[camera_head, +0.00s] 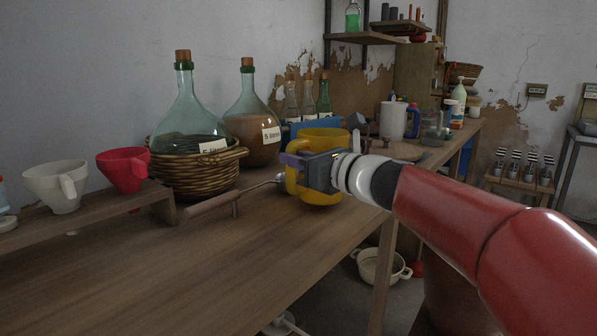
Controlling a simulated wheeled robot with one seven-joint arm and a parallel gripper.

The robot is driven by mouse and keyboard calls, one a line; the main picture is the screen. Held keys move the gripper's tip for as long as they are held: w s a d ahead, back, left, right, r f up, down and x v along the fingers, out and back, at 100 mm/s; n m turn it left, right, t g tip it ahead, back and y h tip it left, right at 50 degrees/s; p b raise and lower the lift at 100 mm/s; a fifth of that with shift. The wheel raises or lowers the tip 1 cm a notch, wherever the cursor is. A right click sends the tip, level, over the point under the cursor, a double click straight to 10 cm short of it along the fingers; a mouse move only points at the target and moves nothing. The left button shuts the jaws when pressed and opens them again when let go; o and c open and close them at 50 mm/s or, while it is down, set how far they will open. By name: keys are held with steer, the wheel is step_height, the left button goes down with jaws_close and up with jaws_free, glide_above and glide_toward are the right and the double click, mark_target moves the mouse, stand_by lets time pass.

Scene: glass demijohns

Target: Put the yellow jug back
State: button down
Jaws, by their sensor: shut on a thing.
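The yellow jug (322,197) is near the middle of the head view, upright, at the front part of the wooden workbench. My gripper (290,166) reaches in from the right and is shut on the jug at its handle side. The gripper body covers part of the jug's front. I cannot tell whether the jug's base touches the bench top or hangs just above it.
A wooden-handled tool (213,202) lies left of the jug. The front-left bench (200,270) is clear.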

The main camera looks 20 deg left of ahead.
steer(key=shift+f, duration=1.05)
steer(key=c, duration=1.3)
jaws_free()
steer(key=shift+f, duration=0.1)
steer(key=b+v, duration=0.2)
steer(key=v, duration=0.6)
steer(key=s+d+f+n+g+h, duration=0.2)
steer(key=s+d+f+n+h, duration=1.4)
steer(key=s+d+f+n, duration=0.7)
steer(key=d+f, duration=0.2)
steer(key=d, duration=0.1)
steer(key=shift+d+f+g, duration=0.25)
steer(key=shift+d+g, duration=0.05)
steer(key=shift+d, duration=0.05)
steer(key=shift+s, duration=0.1)
